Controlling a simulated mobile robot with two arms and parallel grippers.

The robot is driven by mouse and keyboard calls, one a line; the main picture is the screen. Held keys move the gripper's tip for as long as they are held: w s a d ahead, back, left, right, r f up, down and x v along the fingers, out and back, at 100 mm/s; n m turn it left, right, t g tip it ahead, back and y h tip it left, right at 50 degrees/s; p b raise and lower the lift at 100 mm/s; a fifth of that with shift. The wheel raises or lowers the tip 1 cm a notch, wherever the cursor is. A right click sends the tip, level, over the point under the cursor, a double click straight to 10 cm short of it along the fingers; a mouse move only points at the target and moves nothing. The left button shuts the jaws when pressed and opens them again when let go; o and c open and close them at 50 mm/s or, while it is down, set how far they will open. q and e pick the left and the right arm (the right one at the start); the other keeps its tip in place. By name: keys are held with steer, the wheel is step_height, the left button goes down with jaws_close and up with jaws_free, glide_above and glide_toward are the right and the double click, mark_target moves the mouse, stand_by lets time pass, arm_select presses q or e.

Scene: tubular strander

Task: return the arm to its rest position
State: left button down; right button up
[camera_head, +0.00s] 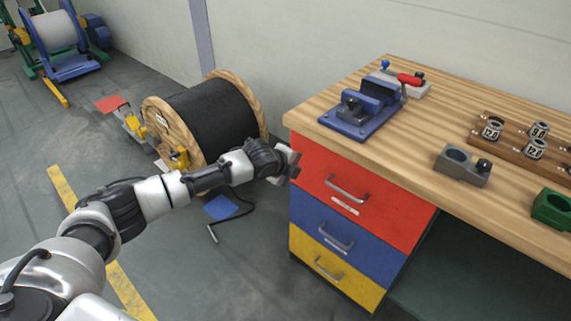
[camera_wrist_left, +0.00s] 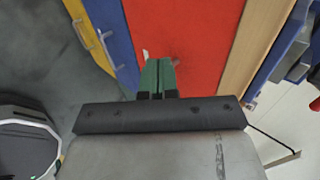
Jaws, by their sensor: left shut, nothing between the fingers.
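My left arm reaches in from the lower left in the head view. Its gripper (camera_head: 293,163) is at the left edge of the drawer cabinet, beside the red drawer (camera_head: 352,190), below the level of the bench top. In the left wrist view the green fingers (camera_wrist_left: 158,68) are together and empty, in front of the red drawer front (camera_wrist_left: 185,35). I cannot tell whether they touch it. The drawers look shut. My right gripper is in neither view.
The wooden bench (camera_head: 450,125) carries a blue vise (camera_head: 365,105), a grey block (camera_head: 462,165), a rack with cylindrical dies (camera_head: 535,148) and a green block (camera_head: 553,208). A wooden cable reel (camera_head: 212,118) stands behind my arm.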

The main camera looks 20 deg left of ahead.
arm_select(q)
steer(key=v, duration=0.4)
steer(key=shift+s, duration=0.1)
steer(key=shift+f, duration=0.1)
steer(key=s+a+f+n+g+y+p, duration=0.15)
steer(key=s+f+n, duration=0.3)
steer(key=f, duration=0.45)
steer(key=s+a+f+n+p, duration=0.15)
steer(key=s+f+n, duration=0.3)
steer(key=f, duration=0.55)
steer(key=s+a+f+n+g+y+p, duration=0.1)
steer(key=s+f+n+p, duration=0.15)
steer(key=s+f, duration=0.5)
steer(key=s+d+f+n+g, duration=0.1)
steer(key=s+f, duration=0.4)
steer(key=s, duration=0.7)
steer(key=s+d+f+n+g+p, duration=0.1)
steer(key=s+f+n, duration=0.3)
steer(key=s, duration=0.9)
steer(key=s+d+f+n+g, duration=0.1)
steer(key=s+f+n+g, duration=0.2)
steer(key=s, duration=1)
step_height(320, 180, down, 4)
steer(key=shift+d+r+y+p, duration=0.1)
steer(key=shift+d+y+p, duration=0.15)
steer(key=shift+y+p, duration=0.1)
